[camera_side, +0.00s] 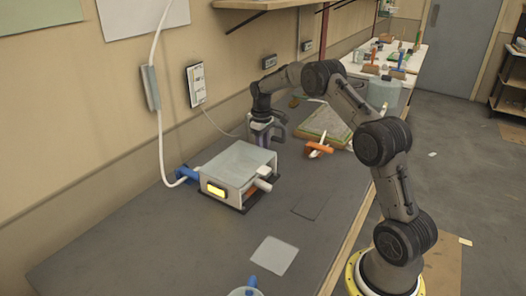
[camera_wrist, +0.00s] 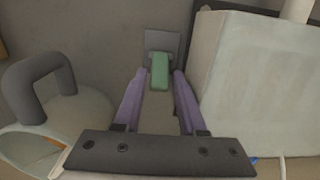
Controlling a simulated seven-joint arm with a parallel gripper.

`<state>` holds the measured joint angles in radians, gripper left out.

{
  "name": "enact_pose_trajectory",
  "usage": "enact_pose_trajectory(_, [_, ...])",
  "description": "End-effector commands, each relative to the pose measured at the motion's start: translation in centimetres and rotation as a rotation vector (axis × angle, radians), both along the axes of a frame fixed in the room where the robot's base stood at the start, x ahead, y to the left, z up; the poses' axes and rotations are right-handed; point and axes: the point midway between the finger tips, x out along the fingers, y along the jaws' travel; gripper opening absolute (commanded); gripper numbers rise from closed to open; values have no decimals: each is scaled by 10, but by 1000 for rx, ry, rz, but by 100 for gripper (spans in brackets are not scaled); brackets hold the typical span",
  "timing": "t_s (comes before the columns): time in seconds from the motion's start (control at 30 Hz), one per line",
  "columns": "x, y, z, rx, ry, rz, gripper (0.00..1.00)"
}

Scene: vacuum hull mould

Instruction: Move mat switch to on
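A small green switch (camera_wrist: 159,72) on a grey plate (camera_wrist: 162,42) shows in the wrist view; it looks like the mat switch, though I see no label. My gripper (camera_wrist: 161,78) is open, its two purple fingers on either side of the green piece with a small gap at each side. I cannot tell whether the tips are level with it or above it.
The white box (camera_side: 237,158) has a yellow lit panel (camera_side: 216,190) and a blue hose fitting (camera_side: 187,174). It stands close right in the wrist view (camera_wrist: 255,85). A dark-handled rounded object (camera_wrist: 40,85) is close left. An orange-and-white tool (camera_side: 318,149) lies nearby. The bench front is mostly clear.

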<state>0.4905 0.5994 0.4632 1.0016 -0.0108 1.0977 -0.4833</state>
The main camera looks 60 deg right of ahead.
Motion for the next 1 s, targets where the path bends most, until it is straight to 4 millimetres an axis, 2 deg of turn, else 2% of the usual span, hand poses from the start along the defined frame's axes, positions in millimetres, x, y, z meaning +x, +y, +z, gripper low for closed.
enact_pose_trajectory(0.27, [0, -1, 1, -1, -1, 0, 40])
enact_pose_trajectory(0.37, [0, -1, 7, -2, -2, 0, 40])
enact_pose_trajectory(0.47, [1, -1, 21, -3, -5, 0, 40])
enact_pose_trajectory(0.8, [3, -1, 93, -3, -5, 0, 40])
enact_pose_trajectory(1.0, [3, -1, 124, -1, -2, 1, 40])
